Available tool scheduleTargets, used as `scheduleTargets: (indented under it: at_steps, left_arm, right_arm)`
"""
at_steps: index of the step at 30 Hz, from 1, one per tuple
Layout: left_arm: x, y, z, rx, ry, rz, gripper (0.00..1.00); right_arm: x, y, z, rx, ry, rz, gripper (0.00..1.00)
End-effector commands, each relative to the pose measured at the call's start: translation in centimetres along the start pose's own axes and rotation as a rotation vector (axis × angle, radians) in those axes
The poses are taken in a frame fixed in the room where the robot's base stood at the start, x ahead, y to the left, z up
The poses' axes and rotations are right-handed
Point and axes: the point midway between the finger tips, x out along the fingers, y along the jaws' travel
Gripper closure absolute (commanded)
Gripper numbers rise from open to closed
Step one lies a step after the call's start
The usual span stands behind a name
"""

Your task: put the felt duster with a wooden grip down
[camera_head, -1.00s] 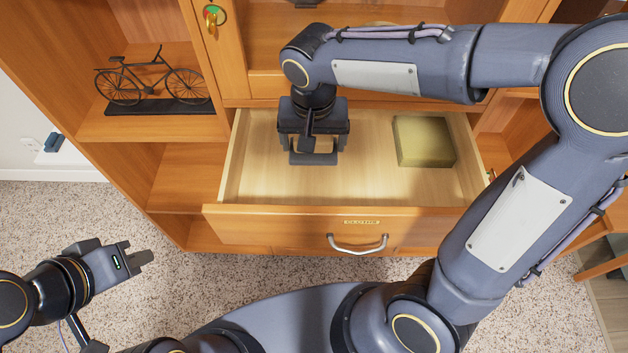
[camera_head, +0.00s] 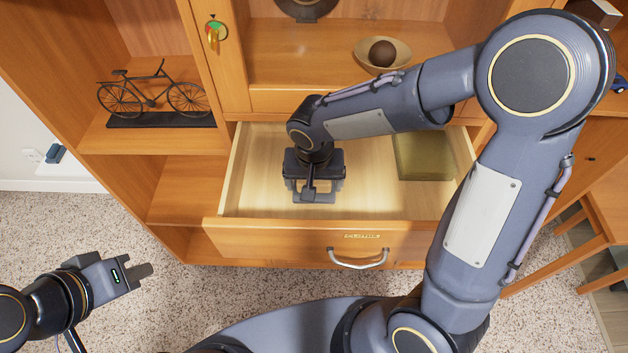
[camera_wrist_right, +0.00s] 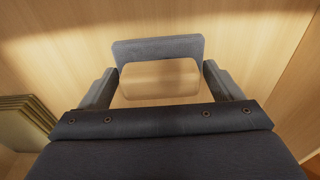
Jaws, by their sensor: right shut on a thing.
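The felt duster shows in the right wrist view, with its pale wooden grip (camera_wrist_right: 160,80) and a grey felt part (camera_wrist_right: 158,47) beyond it. My right gripper (camera_head: 314,188) is shut on the wooden grip, one finger at each side. It points down inside the open wooden drawer (camera_head: 240,185), left of the middle. I cannot tell whether the felt touches the drawer floor. My left gripper (camera_head: 140,277) is over the carpet at the lower left, away from the drawer; its jaw gap is not clear.
A bicycle model (camera_head: 155,95) stands on the left shelf. A bowl with a dark ball (camera_head: 382,55) sits above the drawer.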

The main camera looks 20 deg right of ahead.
Motion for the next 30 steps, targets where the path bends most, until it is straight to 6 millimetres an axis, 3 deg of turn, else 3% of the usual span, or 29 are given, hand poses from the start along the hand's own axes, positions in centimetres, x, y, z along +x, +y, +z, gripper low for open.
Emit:
scheduleTargets:
  at_steps: [6, 7, 10, 19, 30]
  left_arm:
    - [0.0, 0.0, 0.0, 0.0, 0.0, 0.0, 1.0]
    - [0.0, 0.0, 0.0, 0.0, 0.0, 0.0, 1.0]
    - [0.0, 0.0, 0.0, 0.0, 0.0, 0.0, 1.0]
    - [-0.1, 0.0, -0.1, 0.0, 0.0, 0.0, 1.0]
    - [0.3, -0.2, 0.2, 0.0, 0.0, 0.0, 1.0]
  right_arm:
    - [0.1, 0.0, 0.0, 0.0, 0.001, -0.001, 0.32]
    - [0.1, 0.0, 0.0, 0.0, 0.001, -0.001, 0.12]
    - [0.1, 0.0, 0.0, 0.0, 0.001, -0.001, 0.0]
    - [0.5, 0.0, 0.1, 0.0, 0.0, -0.001, 0.0]
    - [-5.6, 0.2, -1.1, 0.001, 0.006, -0.004, 0.0]
